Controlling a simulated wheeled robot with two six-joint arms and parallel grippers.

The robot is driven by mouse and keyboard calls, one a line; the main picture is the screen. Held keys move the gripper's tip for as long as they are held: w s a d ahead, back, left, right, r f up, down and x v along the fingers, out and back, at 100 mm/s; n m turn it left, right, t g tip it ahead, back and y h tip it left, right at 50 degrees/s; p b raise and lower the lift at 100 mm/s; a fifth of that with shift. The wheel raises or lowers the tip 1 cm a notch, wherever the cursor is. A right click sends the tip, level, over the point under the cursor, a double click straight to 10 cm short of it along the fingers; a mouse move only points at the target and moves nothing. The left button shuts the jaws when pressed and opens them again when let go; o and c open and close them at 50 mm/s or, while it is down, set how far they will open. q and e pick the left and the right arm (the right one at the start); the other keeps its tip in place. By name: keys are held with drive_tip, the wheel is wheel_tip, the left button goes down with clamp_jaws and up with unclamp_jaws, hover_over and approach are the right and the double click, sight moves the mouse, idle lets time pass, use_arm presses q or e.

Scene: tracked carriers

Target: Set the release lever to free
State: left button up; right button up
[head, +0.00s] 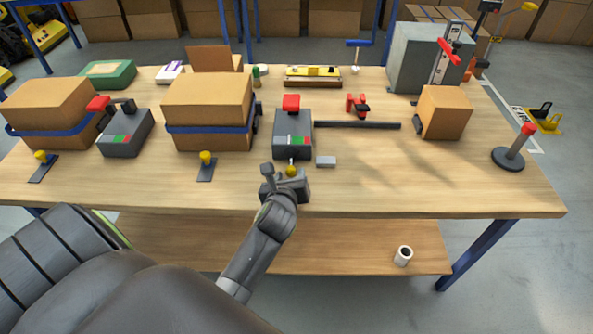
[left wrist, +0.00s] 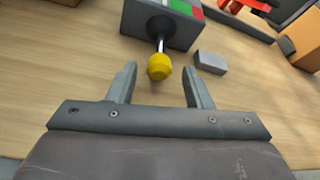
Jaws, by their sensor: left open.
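A grey box (head: 290,127) with a red block on top and green, red and white patches stands near the front middle of the bench. A short metal lever with a yellow knob (head: 291,171) sticks out at its front; the knob (left wrist: 159,67) and the grey box (left wrist: 163,22) also show in the left wrist view. My left gripper (head: 284,177) is open at the knob. In the left wrist view its fingertips (left wrist: 160,79) stand on either side of the knob, with gaps at both sides. My right gripper is not in view.
A small grey block (head: 326,161) lies just right of the lever. Other yellow-knobbed levers (head: 206,160) stand on plates to the left, below strapped cartons (head: 207,105). A dark bar (head: 357,125) lies to the right. The bench's front right (head: 430,180) is clear.

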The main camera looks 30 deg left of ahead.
use_arm(q)
drive_tip(key=shift+a, duration=0.1)
drive_tip(key=shift+c, duration=0.2)
clamp_jaws()
